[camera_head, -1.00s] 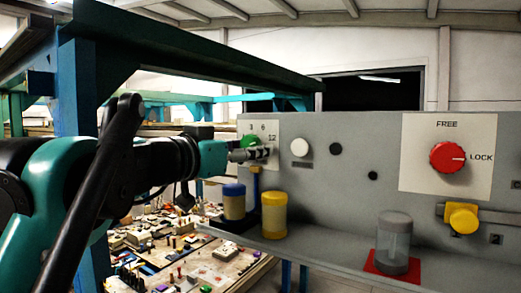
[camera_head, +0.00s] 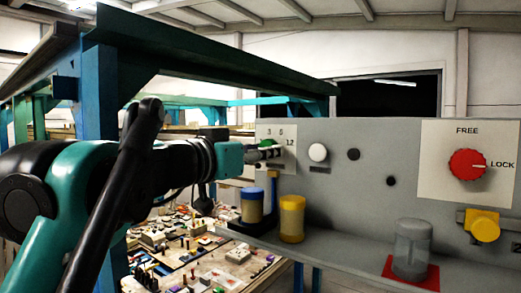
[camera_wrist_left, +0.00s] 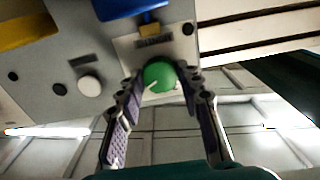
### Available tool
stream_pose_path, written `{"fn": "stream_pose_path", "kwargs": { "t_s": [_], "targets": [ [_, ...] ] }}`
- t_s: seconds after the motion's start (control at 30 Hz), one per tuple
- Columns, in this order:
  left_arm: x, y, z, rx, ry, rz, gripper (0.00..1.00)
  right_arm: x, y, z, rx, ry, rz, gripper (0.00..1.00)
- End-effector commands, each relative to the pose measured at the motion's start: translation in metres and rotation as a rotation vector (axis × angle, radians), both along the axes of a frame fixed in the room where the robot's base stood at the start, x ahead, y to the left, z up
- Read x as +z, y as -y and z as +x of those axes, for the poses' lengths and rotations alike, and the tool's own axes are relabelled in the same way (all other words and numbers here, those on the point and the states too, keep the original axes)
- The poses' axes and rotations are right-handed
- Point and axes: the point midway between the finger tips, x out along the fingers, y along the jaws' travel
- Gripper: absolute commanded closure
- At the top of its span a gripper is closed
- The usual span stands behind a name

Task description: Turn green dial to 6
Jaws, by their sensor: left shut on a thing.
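The green dial (camera_head: 267,144) sits on a pale plate (camera_head: 276,131) marked 3, 6 and 12 at the left end of the grey panel. My left gripper (camera_head: 277,152) reaches it from the left and partly covers it. In the left wrist view the green dial (camera_wrist_left: 159,76) lies between the two fingertips of my left gripper (camera_wrist_left: 165,84), which is shut on it. A white pointer line shows on the dial, slanting to the lower left in that view. Which number it points to cannot be told. My right gripper is out of view.
Right of the dial are a white knob (camera_head: 318,152) and a red FREE/LOCK dial (camera_head: 467,164). On the ledge below stand a blue-topped jar (camera_head: 252,206), a yellow jar (camera_head: 292,219) and a grey-lidded jar (camera_head: 412,249). A green beam (camera_head: 210,58) runs above my arm.

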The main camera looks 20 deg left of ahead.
Motion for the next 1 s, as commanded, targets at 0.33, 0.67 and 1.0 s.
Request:
{"fn": "stream_pose_path", "kwargs": {
  "t_s": [0.33, 0.67, 1.0],
  "targets": [
    [0.002, 0.001, 0.001, -0.002, -0.088, -0.243, 0.93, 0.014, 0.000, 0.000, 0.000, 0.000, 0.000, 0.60],
    [0.001, 0.001, 0.001, -0.002, -0.177, -0.489, 0.93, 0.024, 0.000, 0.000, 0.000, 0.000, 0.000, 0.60],
    [0.001, 0.001, 0.000, -0.004, -0.232, -0.641, 0.93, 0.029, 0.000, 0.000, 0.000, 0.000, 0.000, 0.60]
  ]
}}
